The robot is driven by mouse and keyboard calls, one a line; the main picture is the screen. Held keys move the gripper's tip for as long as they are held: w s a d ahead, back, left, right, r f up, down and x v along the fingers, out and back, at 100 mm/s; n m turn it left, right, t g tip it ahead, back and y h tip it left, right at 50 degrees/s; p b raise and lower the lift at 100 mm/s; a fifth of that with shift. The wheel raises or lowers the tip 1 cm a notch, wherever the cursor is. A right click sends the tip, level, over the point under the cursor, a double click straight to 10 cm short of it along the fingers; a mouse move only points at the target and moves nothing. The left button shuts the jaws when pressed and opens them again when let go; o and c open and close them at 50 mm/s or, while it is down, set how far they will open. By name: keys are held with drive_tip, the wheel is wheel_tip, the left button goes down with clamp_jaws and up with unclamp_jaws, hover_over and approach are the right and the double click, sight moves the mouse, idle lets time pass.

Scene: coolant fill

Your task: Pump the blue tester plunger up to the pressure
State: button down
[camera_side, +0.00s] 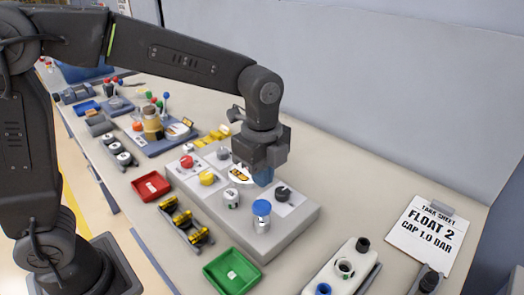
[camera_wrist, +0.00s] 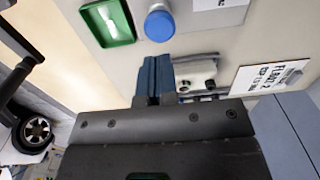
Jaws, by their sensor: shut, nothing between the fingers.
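The blue tester plunger (camera_side: 262,208) has a round blue cap on a pale metal body and stands upright near the front corner of the grey panel block (camera_side: 283,238). Its cap also shows at the top of the wrist view (camera_wrist: 159,25). My gripper (camera_side: 263,178) is above the block, behind the plunger in the side view. In the wrist view its blue fingers (camera_wrist: 155,62) are together and empty, their tips apart from the cap in the picture. The gap in height between tips and cap is hard to tell.
The block also carries red (camera_side: 187,162), yellow (camera_side: 207,178) and black (camera_side: 283,193) knobs close by. A green tray (camera_side: 213,283) and a red tray (camera_side: 139,190) lie in front. A task sheet (camera_side: 428,232) reads "FLOAT 2, CAP 1.0 BAR". A grey-white fixture (camera_side: 340,275) stands right of the block.

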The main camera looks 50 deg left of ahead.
sight(261, 205)
wheel_tip(261, 205, up, 6)
drive_tip(key=shift+f, duration=0.15)
idle(1.9)
wheel_tip(261, 205, up, 2)
drive_tip(key=shift+s+r, duration=0.1)
drive_tip(key=shift+r, duration=0.15)
wheel_tip(261, 205, down, 14)
drive_tip(key=shift+f, duration=0.1)
idle(0.6)
